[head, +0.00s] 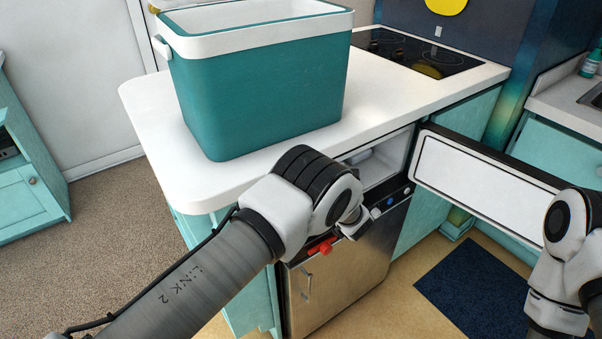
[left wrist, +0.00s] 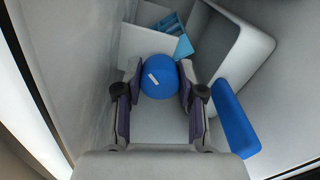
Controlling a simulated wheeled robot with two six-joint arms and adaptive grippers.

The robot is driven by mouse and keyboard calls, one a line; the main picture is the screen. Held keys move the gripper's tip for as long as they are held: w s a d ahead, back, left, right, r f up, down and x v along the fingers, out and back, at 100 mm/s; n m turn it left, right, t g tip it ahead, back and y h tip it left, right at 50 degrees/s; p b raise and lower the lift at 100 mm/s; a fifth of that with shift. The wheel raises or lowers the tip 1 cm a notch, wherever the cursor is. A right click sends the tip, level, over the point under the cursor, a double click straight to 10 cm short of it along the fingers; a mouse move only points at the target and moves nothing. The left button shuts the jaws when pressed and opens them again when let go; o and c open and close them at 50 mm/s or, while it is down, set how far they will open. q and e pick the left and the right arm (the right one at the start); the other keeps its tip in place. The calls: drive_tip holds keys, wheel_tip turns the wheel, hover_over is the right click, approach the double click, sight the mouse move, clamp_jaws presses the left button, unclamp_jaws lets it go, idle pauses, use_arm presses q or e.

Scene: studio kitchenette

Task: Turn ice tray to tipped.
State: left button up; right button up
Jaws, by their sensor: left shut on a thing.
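In the left wrist view, a round blue knob (left wrist: 158,88) with a short white mark sits between the two fingers of my left gripper (left wrist: 159,72), which is shut on it. The white mark slants. Behind the knob is a pale panel (left wrist: 147,42), and a light blue piece with compartments, which looks like the ice tray (left wrist: 177,35), shows past it. Most of the tray is hidden.
A white bin (left wrist: 262,48) with a blue bar (left wrist: 235,118) is close right of my left gripper. The freezer door (head: 480,178) stands open to the right. A teal cooler box (head: 260,95) stands on the counter above. A red part (head: 320,247) is below my arm.

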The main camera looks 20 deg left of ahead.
use_arm(q)
drive_tip(key=shift+a+m, duration=0.1)
drive_tip(key=shift+m, duration=2.5)
drive_tip(key=shift+r+m, duration=0.1)
drive_tip(key=shift+m, duration=8.1)
drive_tip(key=o, duration=1.1)
drive_tip(key=shift+o, duration=0.2)
